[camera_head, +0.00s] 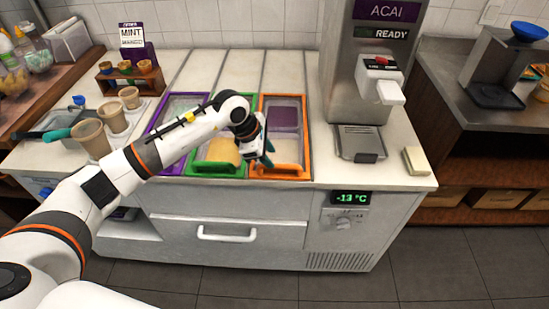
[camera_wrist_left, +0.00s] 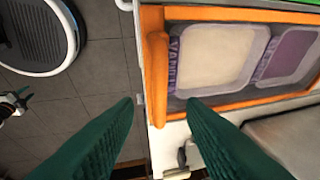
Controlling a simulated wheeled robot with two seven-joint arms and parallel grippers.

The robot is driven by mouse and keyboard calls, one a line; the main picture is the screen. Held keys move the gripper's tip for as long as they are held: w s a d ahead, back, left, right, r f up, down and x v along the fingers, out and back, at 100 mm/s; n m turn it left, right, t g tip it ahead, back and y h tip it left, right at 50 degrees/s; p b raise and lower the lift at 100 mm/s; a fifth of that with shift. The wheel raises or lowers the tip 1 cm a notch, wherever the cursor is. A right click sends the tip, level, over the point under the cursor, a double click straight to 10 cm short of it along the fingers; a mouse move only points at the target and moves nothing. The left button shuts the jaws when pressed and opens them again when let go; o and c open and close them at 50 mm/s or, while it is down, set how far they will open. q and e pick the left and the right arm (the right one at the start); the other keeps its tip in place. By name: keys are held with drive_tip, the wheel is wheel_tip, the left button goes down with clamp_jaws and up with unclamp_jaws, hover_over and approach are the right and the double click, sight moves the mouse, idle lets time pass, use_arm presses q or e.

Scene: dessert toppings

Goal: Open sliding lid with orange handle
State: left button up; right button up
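The orange-framed lid (camera_head: 302,125) is the rightmost of the coloured lids on the white counter. It appears closed, with tubs showing inside its frame. Its orange handle (camera_wrist_left: 157,75) is a raised bar along the front edge; in the head view the front edge (camera_head: 280,172) is low in the frame. My left gripper (camera_head: 267,152) is above the orange lid's left front part. In the left wrist view its green fingers (camera_wrist_left: 160,102) are spread and empty, apart from the handle, near its lower end. A small black-and-white part at that view's left edge may be my right gripper, too small to read.
A green lid (camera_head: 215,170) and a purple lid (camera_head: 165,170) lie left of the orange one. The acai machine (camera_head: 345,70) stands behind right, above a drip tray (camera_head: 360,143). Cups (camera_head: 90,138) stand at the left. A beige block (camera_head: 416,161) sits at the counter's right.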

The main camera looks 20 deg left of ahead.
sight(277, 165)
use_arm(q)
drive_tip(key=shift+x, duration=2.1)
drive_tip(key=shift+c, duration=0.6)
clamp_jaws()
